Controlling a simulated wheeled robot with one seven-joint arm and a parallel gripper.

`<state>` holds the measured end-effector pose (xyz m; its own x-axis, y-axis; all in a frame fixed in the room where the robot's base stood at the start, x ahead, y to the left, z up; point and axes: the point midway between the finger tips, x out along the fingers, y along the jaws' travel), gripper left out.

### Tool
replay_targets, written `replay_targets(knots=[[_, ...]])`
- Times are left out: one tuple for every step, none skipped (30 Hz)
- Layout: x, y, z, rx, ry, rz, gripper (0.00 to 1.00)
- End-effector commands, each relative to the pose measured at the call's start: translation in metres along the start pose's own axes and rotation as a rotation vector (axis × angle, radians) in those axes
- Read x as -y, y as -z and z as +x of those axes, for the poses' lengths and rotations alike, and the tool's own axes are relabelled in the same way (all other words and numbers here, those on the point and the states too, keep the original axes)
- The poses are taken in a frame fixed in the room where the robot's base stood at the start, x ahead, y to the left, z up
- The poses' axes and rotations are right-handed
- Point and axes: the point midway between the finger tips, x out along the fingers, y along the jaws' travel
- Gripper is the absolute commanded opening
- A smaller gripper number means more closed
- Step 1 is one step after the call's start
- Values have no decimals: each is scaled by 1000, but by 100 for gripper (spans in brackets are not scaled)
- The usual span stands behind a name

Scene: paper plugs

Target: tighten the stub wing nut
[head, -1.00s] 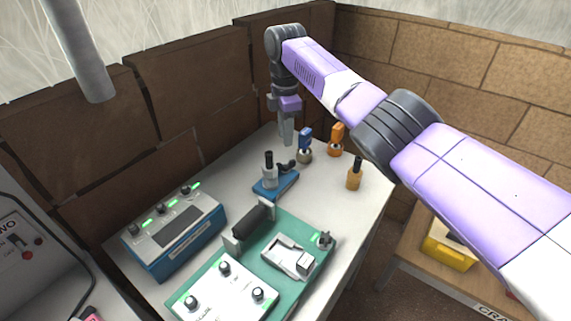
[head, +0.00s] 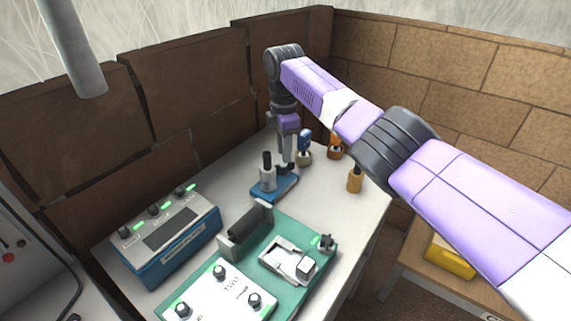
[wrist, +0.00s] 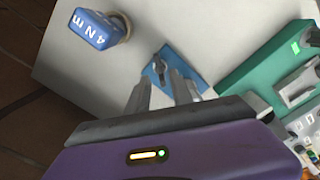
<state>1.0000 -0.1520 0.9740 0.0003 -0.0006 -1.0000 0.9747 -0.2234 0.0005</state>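A blue base (head: 268,191) stands on the white bench and carries a grey post with a black top (head: 267,170). In the wrist view a small dark winged part (wrist: 158,68), which looks like the stub wing nut, sits on the blue base (wrist: 176,56). My gripper (head: 286,163) points down over the back right end of this base. In the wrist view my gripper (wrist: 164,84) shows two grey fingers apart, with the dark part at or just beyond the gap. Contact cannot be told. In the head view the fingers hide the nut.
A blue-handled tool marked 4 N m (wrist: 97,28) stands close by; the head view shows it (head: 304,142) beside my gripper. An orange tool (head: 335,145) and an orange bottle-like item (head: 355,179) stand right. A teal fixture (head: 236,264) and a blue control box (head: 165,243) are nearer.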

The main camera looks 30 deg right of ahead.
Motion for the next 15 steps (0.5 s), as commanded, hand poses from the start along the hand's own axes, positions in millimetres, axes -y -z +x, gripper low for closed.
replay_targets(knots=[[0, 0, -1, 0, 0, 0, 27], [0, 0, -1, 0, 0, 0, 27], [0, 0, -1, 0, 1, 0, 27], [0, 0, 0, 0, 0, 0, 27], [0, 0, 0, 0, 0, -1, 27], [0, 0, 1, 0, 0, -1, 27], [0, 0, 2, 0, 0, -1, 27], [0, 0, 3, 0, 0, -1, 27], [0, 0, 5, 0, 1, -1, 27], [0, 0, 6, 0, 1, -1, 27], [0, 1, 7, 0, 1, -1, 27], [0, 1, 9, -1, 1, -1, 27], [0, 1, 11, -1, 1, -1, 27], [0, 1, 12, -1, 1, -1, 27], [0, 1, 14, 0, 1, -1, 27]])
